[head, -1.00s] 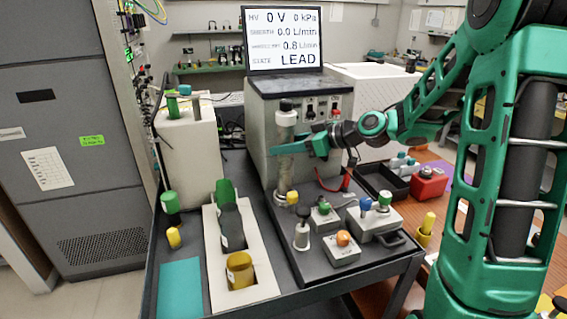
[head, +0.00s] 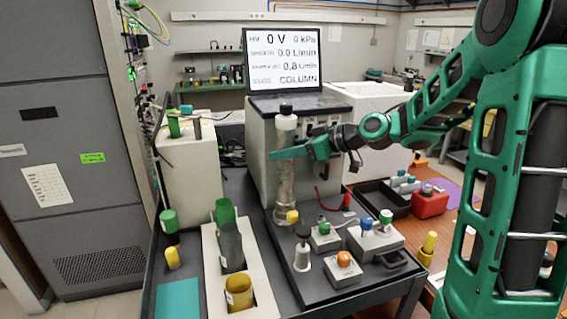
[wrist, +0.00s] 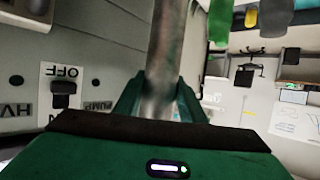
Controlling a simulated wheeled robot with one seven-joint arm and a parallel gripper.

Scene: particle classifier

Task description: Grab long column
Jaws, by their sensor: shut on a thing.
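The long column (head: 285,185) is a tall grey metal cylinder with a black cap. It stands upright in front of the grey instrument box, its lower end near the dark cart top. My gripper (head: 288,154) is shut on the column at about mid-height, reaching in from the right. In the wrist view the column (wrist: 165,50) runs up between the two green fingers (wrist: 162,98). Whether the column's base touches the cart is not clear.
The instrument box (head: 330,135) carries a screen (head: 284,60) reading COLUMN. Small control boxes with coloured knobs (head: 343,268) stand right of the column's foot. A white rack (head: 240,285) with a green, a dark and a yellow cylinder stands to the left.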

